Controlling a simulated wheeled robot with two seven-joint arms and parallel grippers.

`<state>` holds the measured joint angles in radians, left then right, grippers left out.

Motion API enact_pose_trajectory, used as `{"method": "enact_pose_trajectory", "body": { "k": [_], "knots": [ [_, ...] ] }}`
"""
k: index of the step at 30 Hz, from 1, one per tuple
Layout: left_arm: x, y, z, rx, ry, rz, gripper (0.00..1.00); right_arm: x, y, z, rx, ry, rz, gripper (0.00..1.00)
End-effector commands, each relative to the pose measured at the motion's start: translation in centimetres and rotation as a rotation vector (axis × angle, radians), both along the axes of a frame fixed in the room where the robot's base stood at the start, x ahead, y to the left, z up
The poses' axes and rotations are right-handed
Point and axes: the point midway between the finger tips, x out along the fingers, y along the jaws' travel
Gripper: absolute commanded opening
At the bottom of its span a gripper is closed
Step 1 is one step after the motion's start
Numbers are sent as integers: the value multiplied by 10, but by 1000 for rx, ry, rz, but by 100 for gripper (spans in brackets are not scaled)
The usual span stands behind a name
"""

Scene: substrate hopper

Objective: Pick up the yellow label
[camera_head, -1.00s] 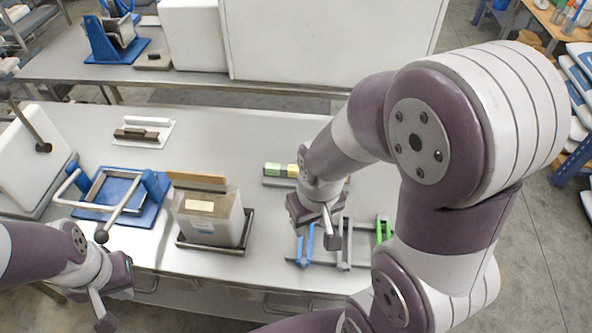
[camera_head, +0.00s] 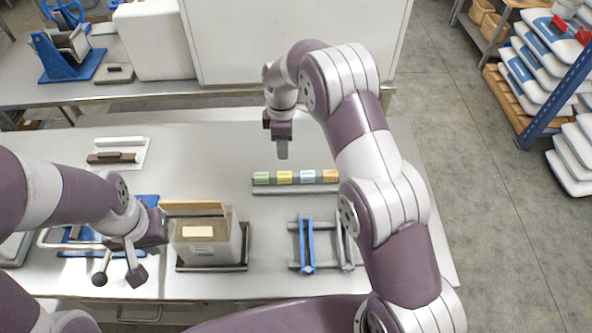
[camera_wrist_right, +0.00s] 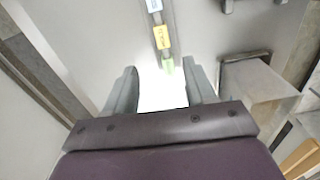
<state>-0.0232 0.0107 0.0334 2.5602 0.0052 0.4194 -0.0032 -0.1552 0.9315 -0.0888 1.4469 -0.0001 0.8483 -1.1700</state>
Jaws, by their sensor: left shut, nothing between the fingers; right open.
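The yellow label (camera_head: 284,177) sits on a dark rail (camera_head: 290,189), between a green label (camera_head: 261,178) and a blue label (camera_head: 307,177). An orange label (camera_head: 332,176) is at the rail's right end. My right gripper (camera_head: 282,152) points down above the table, just behind the yellow label in the picture. In the right wrist view its fingers (camera_wrist_right: 163,90) are open with nothing between them. The yellow label (camera_wrist_right: 161,37) shows ahead of them, beyond the green label (camera_wrist_right: 168,65). My left gripper (camera_head: 136,270) is shut and empty, left of the hopper box.
A clear hopper box (camera_head: 208,248) stands in a dark tray at the centre left. A metal rack with a blue bar (camera_head: 306,245) lies in front of the rail. A white plate with a brown block (camera_head: 112,158) is at the back left. The table behind the rail is clear.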

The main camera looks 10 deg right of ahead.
Motion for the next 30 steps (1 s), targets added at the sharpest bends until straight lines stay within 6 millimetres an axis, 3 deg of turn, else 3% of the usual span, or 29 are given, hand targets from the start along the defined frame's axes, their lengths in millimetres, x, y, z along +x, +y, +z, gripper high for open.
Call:
{"method": "enact_pose_trajectory", "body": {
  "k": [3, 10, 14, 17, 22, 30],
  "knots": [
    [0, 0, 6, 0, 0, 0, 0, -2, 0, -9, -1, 9, 47, 55],
    [0, 0, 26, 0, 0, 0, 0, -3, 0, -58, -1, 9, 48, 55],
    [0, 0, 31, 0, 0, 0, 0, -2, 0, -73, -1, 6, 47, 55],
    [0, 0, 45, 0, 0, 0, 0, -3, -1, -85, -1, 9, 46, 55],
    [0, 0, 59, 0, -1, 0, 0, -3, -1, -117, -2, 6, 46, 55],
    [0, 0, 58, 0, 0, 0, 0, -2, -1, -127, -2, 2, 45, 55]
  ]
}}
